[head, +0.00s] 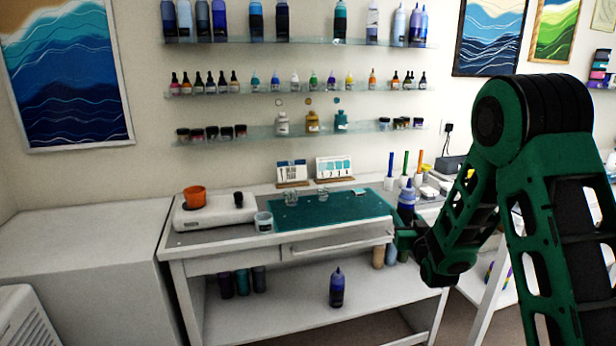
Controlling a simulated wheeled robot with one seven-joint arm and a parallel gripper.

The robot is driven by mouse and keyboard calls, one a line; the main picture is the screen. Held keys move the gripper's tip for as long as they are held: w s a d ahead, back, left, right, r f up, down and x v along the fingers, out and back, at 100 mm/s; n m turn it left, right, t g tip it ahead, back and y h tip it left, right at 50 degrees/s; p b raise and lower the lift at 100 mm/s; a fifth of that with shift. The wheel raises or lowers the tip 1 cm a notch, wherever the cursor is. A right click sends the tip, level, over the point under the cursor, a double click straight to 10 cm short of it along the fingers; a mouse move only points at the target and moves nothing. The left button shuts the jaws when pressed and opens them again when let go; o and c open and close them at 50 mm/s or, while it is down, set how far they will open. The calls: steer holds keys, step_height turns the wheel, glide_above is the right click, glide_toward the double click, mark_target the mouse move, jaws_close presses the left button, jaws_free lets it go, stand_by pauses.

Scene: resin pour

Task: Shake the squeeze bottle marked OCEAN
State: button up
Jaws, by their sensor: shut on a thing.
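My gripper (403,234) is at the right front corner of the white workbench, with the green arm reaching in from the right. It is shut on a blue squeeze bottle (407,198) with a pale band and a pointed blue cap. The bottle is roughly upright and stands out above the fingers; its lower part is partly hidden by the gripper. Its marking is too small to read. Another dark blue squeeze bottle (337,288) stands on the bench's lower shelf.
The white workbench (215,239) bears a teal mat (325,212), clear cups, a white device (215,212) and an orange cup (194,197). Pens and small pots stand close behind the held bottle. Glass shelves (300,43) with bottles line the wall. A white cabinet (75,250) is at left.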

mark_target(409, 208)
step_height(409, 208, down, 3)
steer(key=shift+w+f, duration=0.1)
steer(key=shift+s+r, duration=0.2)
steer(key=shift+r, duration=3.3)
step_height(409, 208, down, 7)
steer(key=shift+w+r, duration=0.15)
steer(key=shift+r, duration=0.2)
